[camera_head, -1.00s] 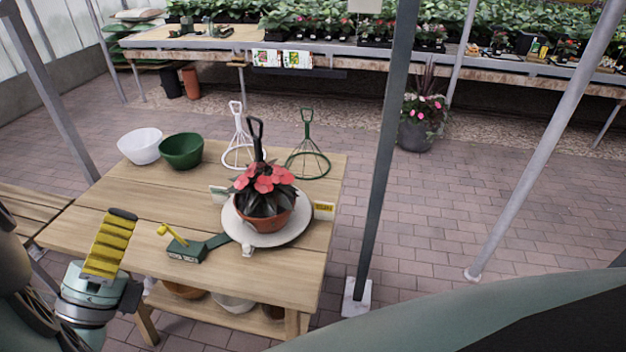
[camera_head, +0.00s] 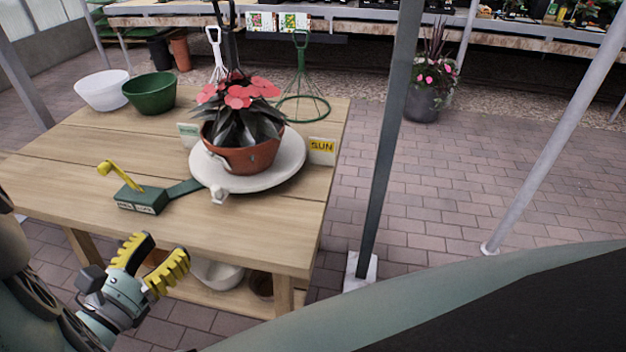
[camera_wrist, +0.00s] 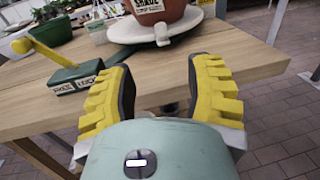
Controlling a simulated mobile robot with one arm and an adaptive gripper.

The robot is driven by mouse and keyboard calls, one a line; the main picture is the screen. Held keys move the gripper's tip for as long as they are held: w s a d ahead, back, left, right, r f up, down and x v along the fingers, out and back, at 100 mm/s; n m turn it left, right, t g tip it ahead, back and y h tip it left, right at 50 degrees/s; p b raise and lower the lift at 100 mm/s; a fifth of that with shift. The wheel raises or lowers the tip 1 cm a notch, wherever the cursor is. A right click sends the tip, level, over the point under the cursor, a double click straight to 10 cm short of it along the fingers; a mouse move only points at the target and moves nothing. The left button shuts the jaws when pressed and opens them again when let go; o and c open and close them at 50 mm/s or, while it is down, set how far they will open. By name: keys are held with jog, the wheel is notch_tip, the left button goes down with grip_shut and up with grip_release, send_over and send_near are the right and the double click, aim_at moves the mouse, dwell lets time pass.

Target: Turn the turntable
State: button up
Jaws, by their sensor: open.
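The turntable (camera_head: 283,171) is a round pale disc on the wooden table, with a small white knob (camera_head: 219,196) at its near edge. A terracotta pot (camera_head: 240,155) with red flowers and dark leaves stands on it. A green box (camera_head: 141,198) with a yellow lever (camera_head: 121,175) sits to its left, joined by a green bar (camera_head: 185,187). My gripper (camera_head: 160,255), with yellow ribbed fingers, is open and empty in front of the table's near edge. In the wrist view, the gripper (camera_wrist: 160,85) points at the table, with the turntable (camera_wrist: 190,22) beyond and the green box at left.
A yellow SUN sign (camera_head: 322,150) stands at the turntable's right and a pale sign (camera_head: 188,134) at its left. White (camera_head: 103,91) and green (camera_head: 150,93) bowls sit at the back left. A dark post (camera_head: 387,140) rises right of the table (camera_head: 80,200).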

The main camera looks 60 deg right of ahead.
aim_at(213, 192)
jog(key=p+x, duration=0.3)
jog(key=x, duration=1.2)
jog(key=shift+s+d+r, duration=0.15)
jog(key=shift+d, duration=0.15)
grip_shut()
jog(key=shift+a, duration=0.1)
